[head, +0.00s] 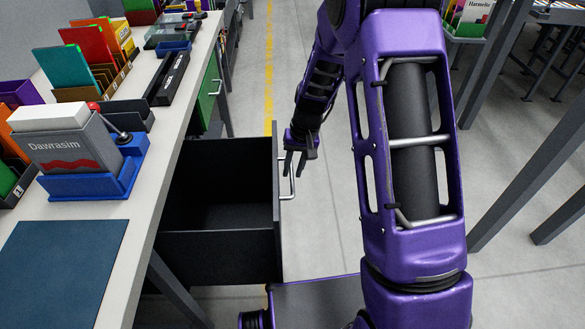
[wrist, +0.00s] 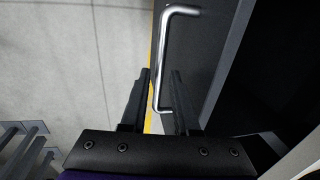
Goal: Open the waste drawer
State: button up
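The waste drawer (head: 222,258) is dark grey and stands pulled out from under the bench, its inside visible and looking empty. Its upright front carries a silver bar handle (head: 291,182), which also shows in the wrist view (wrist: 163,58). My gripper (head: 296,168) is at the upper end of the handle, pointing down. In the wrist view its two dark fingers (wrist: 158,100) are apart, with one end of the handle showing between or just beyond them. I cannot tell whether they touch it.
The bench (head: 190,128) on the left holds a grey Dawrasim box (head: 68,150) in a blue holder, card bins and a blue mat (head: 62,272). A green cabinet door (head: 209,90) is behind the drawer.

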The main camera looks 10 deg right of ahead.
jog(key=shift+o, duration=0.8)
jog(key=d+r+p, duration=0.2)
jog(key=d+r, duration=0.1)
jog(key=r, duration=1.4)
jog(key=shift+p, duration=0.3)
jog(key=shift+s+d+r, duration=0.1)
